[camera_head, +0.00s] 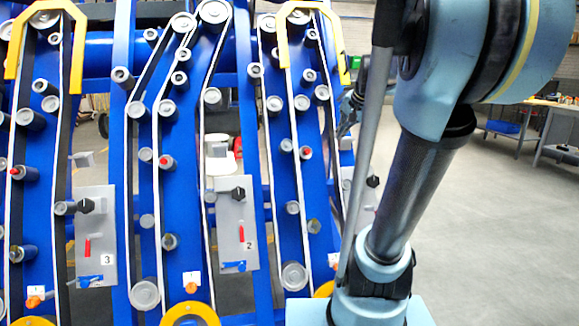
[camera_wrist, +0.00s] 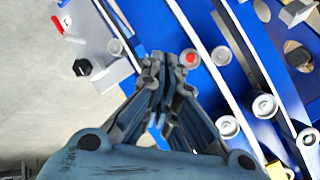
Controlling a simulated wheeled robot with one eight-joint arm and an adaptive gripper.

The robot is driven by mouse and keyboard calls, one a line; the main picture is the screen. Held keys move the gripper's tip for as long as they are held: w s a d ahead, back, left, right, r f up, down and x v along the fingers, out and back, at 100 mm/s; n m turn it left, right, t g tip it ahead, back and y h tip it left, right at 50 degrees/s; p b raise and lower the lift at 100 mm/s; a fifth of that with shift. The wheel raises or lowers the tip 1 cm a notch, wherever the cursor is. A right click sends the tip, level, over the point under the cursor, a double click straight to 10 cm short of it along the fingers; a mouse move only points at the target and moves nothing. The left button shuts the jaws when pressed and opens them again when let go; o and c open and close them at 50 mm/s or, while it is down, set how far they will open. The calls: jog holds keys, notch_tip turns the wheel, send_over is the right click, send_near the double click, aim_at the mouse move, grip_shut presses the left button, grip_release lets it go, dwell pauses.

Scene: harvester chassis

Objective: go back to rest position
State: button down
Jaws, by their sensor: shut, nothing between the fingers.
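My gripper (camera_wrist: 165,66) is shut in the wrist view, its fingertips together in the middle of the picture and nothing between them. Behind its tips is the blue harvester chassis (camera_wrist: 213,77), with a red-tipped roller (camera_wrist: 191,58) just right of the fingertips. I cannot tell how far the tips are from the chassis. In the head view my arm rises at the right of the chassis (camera_head: 180,235), and my gripper is not clearly seen there.
Grey plates with black knobs and red levers, numbered 3 (camera_head: 95,235) and 2 (camera_head: 236,220), stand on the chassis front. A white belt (camera_head: 157,190) runs over several rollers. A workbench (camera_head: 555,105) stands at the far right. The grey floor (camera_head: 490,230) right of my arm is clear.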

jog(key=s+f+n+g+h, duration=0.2)
jog(key=s+f+n+g, duration=0.2)
jog(key=s+f, duration=2.1)
jog(key=s+n, duration=0.2)
jog(key=shift+d+n+h, duration=0.3)
jog(key=shift+n+h, duration=0.1)
jog(key=shift+w, duration=0.1)
jog(key=shift+w+f+g, duration=0.15)
jog(key=shift+w+g, duration=0.15)
jog(key=shift+w, duration=0.15)
